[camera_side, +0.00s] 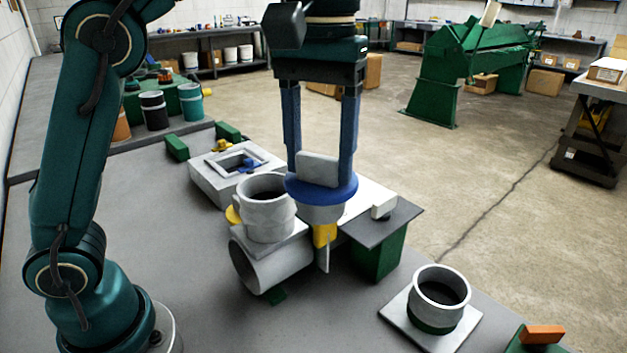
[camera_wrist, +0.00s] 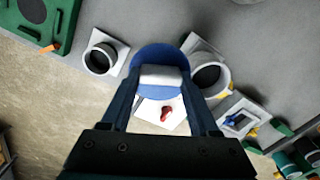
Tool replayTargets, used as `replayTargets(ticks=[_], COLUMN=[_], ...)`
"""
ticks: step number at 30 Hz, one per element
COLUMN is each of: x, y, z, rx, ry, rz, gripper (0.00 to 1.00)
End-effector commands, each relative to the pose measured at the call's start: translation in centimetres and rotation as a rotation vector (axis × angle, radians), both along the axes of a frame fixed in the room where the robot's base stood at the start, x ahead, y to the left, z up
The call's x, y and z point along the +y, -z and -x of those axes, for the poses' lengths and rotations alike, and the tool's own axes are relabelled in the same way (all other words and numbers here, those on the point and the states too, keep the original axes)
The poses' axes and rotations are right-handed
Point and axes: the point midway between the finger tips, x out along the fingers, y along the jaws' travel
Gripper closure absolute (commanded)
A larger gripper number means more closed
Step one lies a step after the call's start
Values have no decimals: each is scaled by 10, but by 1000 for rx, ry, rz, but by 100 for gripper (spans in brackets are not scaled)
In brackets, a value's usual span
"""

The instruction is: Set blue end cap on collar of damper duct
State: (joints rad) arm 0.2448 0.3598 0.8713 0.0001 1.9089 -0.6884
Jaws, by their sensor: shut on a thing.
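My gripper (camera_side: 319,168) is shut on the pale grip block of the blue end cap (camera_side: 320,190) and holds the cap level, with a pale grey tapered part below its rim. The damper duct (camera_side: 270,262) is a grey horizontal pipe with an upright open collar (camera_side: 266,215) and yellow parts at its sides. The cap hides part of the duct's right side.
A separate grey collar (camera_side: 440,292) with a green band stands on a white plate at the front right. A white panel with a red handle (camera_wrist: 165,113) lies near the cap. A square grey frame (camera_side: 237,180) stands behind the duct. The front middle of the bench is clear.

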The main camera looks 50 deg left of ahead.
Motion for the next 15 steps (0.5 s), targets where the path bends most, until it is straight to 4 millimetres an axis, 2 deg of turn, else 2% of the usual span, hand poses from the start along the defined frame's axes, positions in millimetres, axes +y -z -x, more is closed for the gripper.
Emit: replayTargets(ticks=[1, 6, 10, 15], x=[19, 66, 88, 100], y=[-5, -16, -23, -26], z=[0, 7, 12, 13], rx=[-4, -2, -2, 1], ry=[-73, -261, -350, -402], rz=[1, 0, 1, 0], gripper=[100, 100, 100, 100])
